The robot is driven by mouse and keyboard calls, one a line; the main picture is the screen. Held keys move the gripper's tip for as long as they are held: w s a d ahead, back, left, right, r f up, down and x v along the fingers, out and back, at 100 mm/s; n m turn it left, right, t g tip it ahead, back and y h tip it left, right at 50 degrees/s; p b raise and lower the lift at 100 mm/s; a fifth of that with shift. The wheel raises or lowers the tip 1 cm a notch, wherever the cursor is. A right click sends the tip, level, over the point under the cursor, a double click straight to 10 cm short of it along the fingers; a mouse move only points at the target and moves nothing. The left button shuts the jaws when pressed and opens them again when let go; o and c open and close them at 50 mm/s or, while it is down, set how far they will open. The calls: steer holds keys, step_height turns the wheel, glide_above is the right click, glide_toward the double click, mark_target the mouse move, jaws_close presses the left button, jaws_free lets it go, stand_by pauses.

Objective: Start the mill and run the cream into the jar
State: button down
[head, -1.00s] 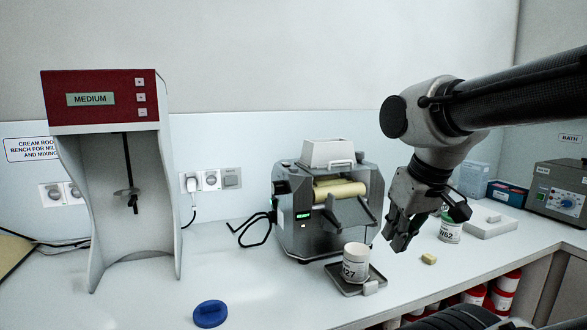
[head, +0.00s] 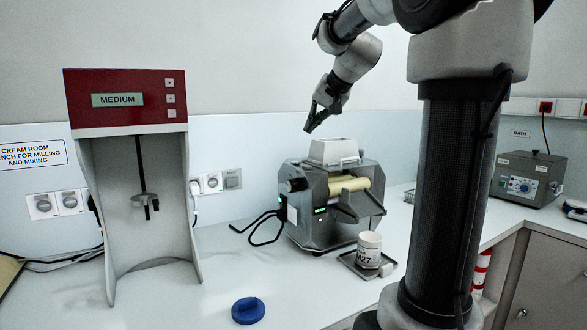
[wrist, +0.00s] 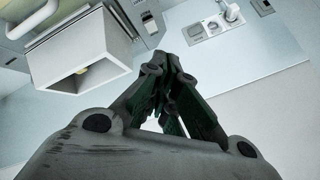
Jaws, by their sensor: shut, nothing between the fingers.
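The grey mill (head: 308,235) stands on the bench with yellowish rollers (head: 350,184), a white hopper (head: 335,151) on top and a small green-lit panel (head: 320,210) on its side. A grey chute (head: 362,204) slopes from its front. The open white jar (head: 369,246), its label partly readable as "27", stands upright on a small tray (head: 352,268) below the chute. My gripper (head: 309,128) is shut and empty, above and slightly left of the hopper, apart from it.
A red-topped mixer (head: 125,100) reading "MEDIUM" stands at left. A blue lid (head: 248,311) lies at the front. A bath unit (head: 528,180) stands far right. My arm blocks the bench right of the jar.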

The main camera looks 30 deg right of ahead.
mark_target(307, 166)
steer(key=shift+w+r, duration=0.3)
steer(key=shift+w, duration=0.3)
steer(key=shift+f, duration=0.1)
steer(key=shift+f, duration=4.35)
steer(key=shift+f, duration=0.15)
steer(key=shift+f, duration=0.25)
steer(key=shift+f, duration=0.35)
steer(key=shift+r, duration=0.8)
